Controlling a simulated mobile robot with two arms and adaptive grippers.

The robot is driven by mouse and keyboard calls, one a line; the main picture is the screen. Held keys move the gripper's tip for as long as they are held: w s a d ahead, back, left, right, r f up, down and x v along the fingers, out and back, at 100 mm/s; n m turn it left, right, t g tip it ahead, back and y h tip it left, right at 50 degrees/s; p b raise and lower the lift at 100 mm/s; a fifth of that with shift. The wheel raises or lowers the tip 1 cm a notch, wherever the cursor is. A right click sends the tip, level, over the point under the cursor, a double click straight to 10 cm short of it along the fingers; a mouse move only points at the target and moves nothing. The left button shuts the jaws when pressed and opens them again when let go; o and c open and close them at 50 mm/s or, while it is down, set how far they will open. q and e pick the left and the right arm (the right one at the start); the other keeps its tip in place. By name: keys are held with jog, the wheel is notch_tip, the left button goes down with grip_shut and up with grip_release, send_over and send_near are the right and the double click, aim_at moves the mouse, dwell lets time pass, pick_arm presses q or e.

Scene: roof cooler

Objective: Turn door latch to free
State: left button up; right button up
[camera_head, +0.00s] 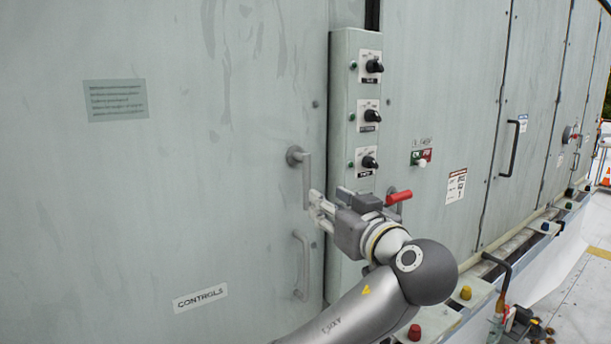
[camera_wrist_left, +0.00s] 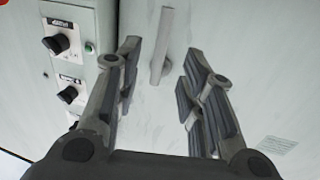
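The door latch (camera_head: 306,180) is a grey lever on a round hub on the large pale green door (camera_head: 200,200), pointing straight down in the head view. In the left wrist view the latch (camera_wrist_left: 162,45) shows between my fingers and beyond them. My left gripper (camera_head: 316,208) is at the lever's lower end, with its fingers pointing at the door. In the left wrist view the left gripper (camera_wrist_left: 160,62) is open, one finger on each side of the lever, with gaps visible. Whether a finger touches the lever cannot be told. My right gripper is not in view.
A fixed grey pull handle (camera_head: 303,265) is below the latch. A control box (camera_head: 343,60) with several black knobs stands to the right. A red-gripped lever (camera_head: 398,197) is right beside my wrist. A text plate (camera_head: 115,100) and a CONTROLS label (camera_head: 200,297) are on the door.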

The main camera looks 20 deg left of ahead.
aim_at(309, 184)
pick_arm(q)
jog(key=p+x, duration=0.1)
jog(key=x, duration=0.2)
jog(key=r+p+x, duration=0.1)
jog(key=p+x, duration=0.1)
jog(key=x, duration=0.1)
jog(key=p+x, duration=0.1)
jog(key=x, duration=0.2)
jog(key=shift+a+r, duration=0.2)
jog(key=shift+r, duration=0.1)
jog(key=shift+w+a+f+p, duration=0.15)
jog(key=shift+w+a+p, duration=0.2)
jog(key=shift+w+p, duration=0.1)
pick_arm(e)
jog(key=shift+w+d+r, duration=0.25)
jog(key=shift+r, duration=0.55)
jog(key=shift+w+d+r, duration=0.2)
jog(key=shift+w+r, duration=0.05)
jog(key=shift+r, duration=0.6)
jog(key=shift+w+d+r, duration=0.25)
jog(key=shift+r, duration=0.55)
pick_arm(q)
grip_shut()
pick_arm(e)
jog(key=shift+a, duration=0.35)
